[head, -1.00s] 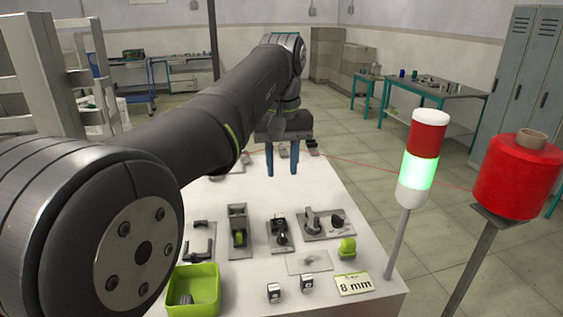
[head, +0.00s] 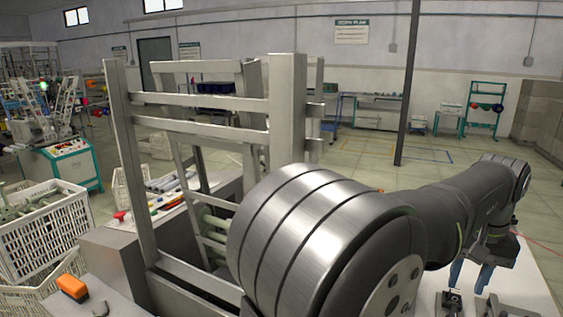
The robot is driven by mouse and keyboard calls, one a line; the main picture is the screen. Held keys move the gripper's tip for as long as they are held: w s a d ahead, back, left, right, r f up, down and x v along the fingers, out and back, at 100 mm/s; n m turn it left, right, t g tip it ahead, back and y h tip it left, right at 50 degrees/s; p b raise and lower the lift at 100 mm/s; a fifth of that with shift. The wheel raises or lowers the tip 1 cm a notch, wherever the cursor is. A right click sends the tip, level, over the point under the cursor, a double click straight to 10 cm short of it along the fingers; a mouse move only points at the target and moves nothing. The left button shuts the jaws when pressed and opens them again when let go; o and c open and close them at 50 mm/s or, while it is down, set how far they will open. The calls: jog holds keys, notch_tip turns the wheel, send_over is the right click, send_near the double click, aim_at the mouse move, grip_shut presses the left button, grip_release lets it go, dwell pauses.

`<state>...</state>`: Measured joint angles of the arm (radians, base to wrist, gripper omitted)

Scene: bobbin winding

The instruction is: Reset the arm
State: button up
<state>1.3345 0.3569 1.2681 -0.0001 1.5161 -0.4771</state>
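My gripper (head: 470,277) hangs at the lower right of the head view, its two blue fingers pointing down with a gap between them. Nothing shows between the fingers, so it looks open and empty. It is over the white table (head: 526,268), near the dark fixtures (head: 452,303) at the bottom edge. My arm runs across the lower right and hides much of the table.
A metal frame (head: 290,110) with crossbars stands left of my arm, close to it. White crates (head: 45,235) are at the left, with an orange item (head: 72,288) below them. A teal-sided machine (head: 65,170) stands behind. Open floor lies beyond the arm.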

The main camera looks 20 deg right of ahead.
aim_at(455, 311)
notch_tip(455, 311, down, 8)
jog(key=shift+r, duration=0.1)
dwell(0.4)
notch_tip(455, 311, up, 18)
notch_tip(455, 311, down, 18)
jog(key=m, duration=0.5)
jog(key=shift+m, duration=0.3)
jog(key=m, duration=0.6)
jog(key=shift+r+m, duration=0.2)
jog(key=shift+m, duration=0.1)
jog(key=shift+r, duration=1.2)
